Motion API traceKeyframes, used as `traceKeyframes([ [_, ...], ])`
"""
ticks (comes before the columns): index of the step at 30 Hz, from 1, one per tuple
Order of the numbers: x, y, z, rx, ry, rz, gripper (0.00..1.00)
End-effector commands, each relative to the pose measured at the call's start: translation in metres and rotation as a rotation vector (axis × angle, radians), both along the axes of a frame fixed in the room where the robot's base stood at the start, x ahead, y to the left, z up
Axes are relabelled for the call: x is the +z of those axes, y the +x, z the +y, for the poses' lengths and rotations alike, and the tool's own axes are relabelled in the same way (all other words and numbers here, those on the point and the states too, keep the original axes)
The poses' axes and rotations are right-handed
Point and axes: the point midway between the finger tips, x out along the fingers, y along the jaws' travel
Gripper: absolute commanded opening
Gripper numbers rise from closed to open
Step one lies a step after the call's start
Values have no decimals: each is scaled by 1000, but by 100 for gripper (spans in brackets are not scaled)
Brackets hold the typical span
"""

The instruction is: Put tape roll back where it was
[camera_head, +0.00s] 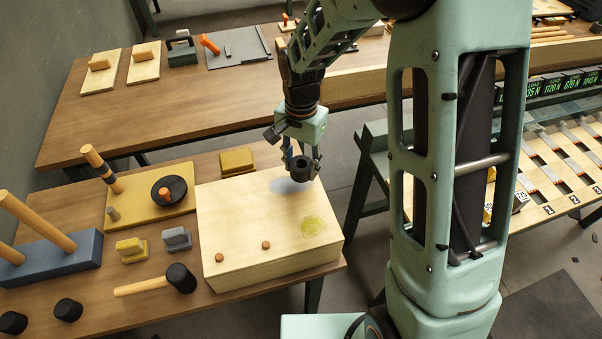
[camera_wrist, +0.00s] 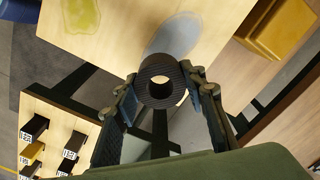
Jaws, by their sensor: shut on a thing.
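The tape roll (camera_head: 304,164) is a short, dark, hollow cylinder. My gripper (camera_head: 301,167) is shut on it and holds it above the far right part of a pale wooden box top (camera_head: 250,222). In the wrist view the tape roll (camera_wrist: 163,98) sits between the two fingers, its round hole facing the camera. A grey-blue oval patch (camera_head: 287,186) marks the box top close by; in the wrist view this patch (camera_wrist: 176,35) lies just beyond the roll. A yellow-green blotch (camera_head: 313,227) is nearer the front. The roll appears clear of the box top.
A yellow block (camera_head: 237,161) stands behind the box. A black-headed mallet (camera_head: 181,278), a yellow board with pegs (camera_head: 140,207) and a blue peg block (camera_head: 48,262) are left. The bench edge is close on the right.

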Motion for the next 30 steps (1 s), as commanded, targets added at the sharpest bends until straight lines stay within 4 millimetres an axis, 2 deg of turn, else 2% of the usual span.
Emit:
traceKeyframes([
  [1,-14,-1,0,0,0,4,11],
  [5,-30,-1,0,-1,-1,2,11],
  [17,-34,-1,0,-1,-1,0,11],
  [18,-33,-1,0,-1,-1,0,40],
  [21,-32,-1,0,-1,0,1,52],
  [23,-32,-1,0,-1,0,1,56],
  [30,-32,-1,0,-1,0,1,56],
])
